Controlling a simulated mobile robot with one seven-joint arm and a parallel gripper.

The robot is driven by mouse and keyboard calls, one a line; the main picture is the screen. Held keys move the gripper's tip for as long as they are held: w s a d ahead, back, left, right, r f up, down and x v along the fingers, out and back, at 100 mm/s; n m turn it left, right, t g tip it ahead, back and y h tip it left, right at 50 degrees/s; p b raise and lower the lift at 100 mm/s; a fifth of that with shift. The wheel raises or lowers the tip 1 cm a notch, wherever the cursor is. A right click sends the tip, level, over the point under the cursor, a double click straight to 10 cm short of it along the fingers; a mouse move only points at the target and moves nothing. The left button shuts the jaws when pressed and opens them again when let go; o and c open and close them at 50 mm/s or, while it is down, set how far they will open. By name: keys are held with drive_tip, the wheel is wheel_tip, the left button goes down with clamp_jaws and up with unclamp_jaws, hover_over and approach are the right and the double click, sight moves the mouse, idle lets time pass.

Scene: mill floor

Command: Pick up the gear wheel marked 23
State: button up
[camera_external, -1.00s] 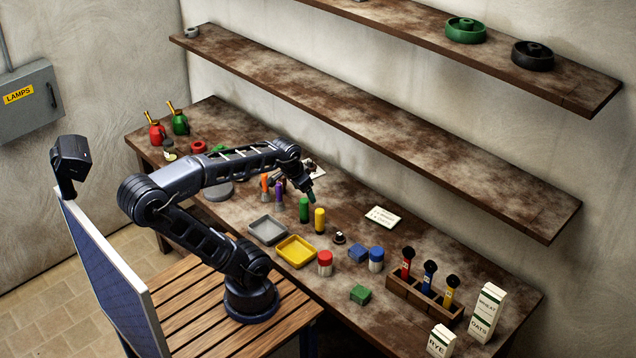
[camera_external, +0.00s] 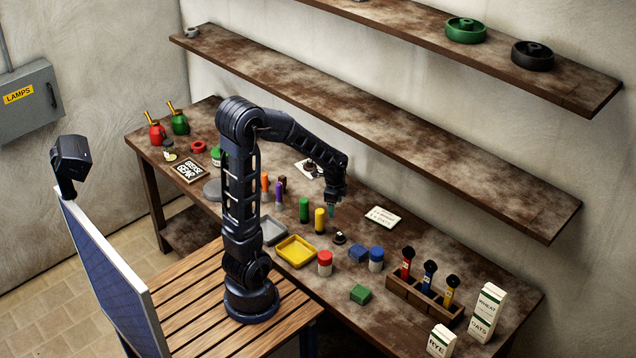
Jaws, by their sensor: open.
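No marking 23 can be read, so I cannot tell which thing is the gear wheel marked 23. A flat grey disc (camera_external: 212,190) lies on the bench to the left of my arm, partly hidden by it. A small dark round piece (camera_external: 340,237) sits on the bench just below my gripper in the picture. Dark pieces (camera_external: 310,166) lie on a white card behind my arm, too small to make out. My gripper (camera_external: 332,208) points down above the bench, beside the yellow cylinder (camera_external: 320,220). It is open and holds nothing visible.
Green (camera_external: 304,209) and purple (camera_external: 279,198) cylinders stand left of my gripper. Grey and yellow (camera_external: 281,254) trays, a red-and-white jar (camera_external: 325,264) and blue pieces (camera_external: 358,253) are in front. A rack (camera_external: 399,287) stands right. A long shelf (camera_external: 400,150) runs behind.

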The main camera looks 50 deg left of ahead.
sight(339, 233)
drive_tip(key=shift+w+d+f+m+g, duration=0.15)
drive_tip(key=shift+w+f+m, duration=0.3)
drive_tip(key=shift+f, duration=2.4)
drive_tip(key=shift+w+a+f+m+g, duration=0.1)
drive_tip(key=shift+w+f+m, duration=0.4)
drive_tip(key=shift+f, duration=2.35)
drive_tip(key=shift+w+d+f+m+g, duration=0.15)
drive_tip(key=shift+w+f+m, duration=0.3)
drive_tip(key=shift+f, duration=2.4)
drive_tip(key=shift+s+a, duration=0.1)
drive_tip(key=shift+s, duration=0.05)
drive_tip(key=c, duration=1.1)
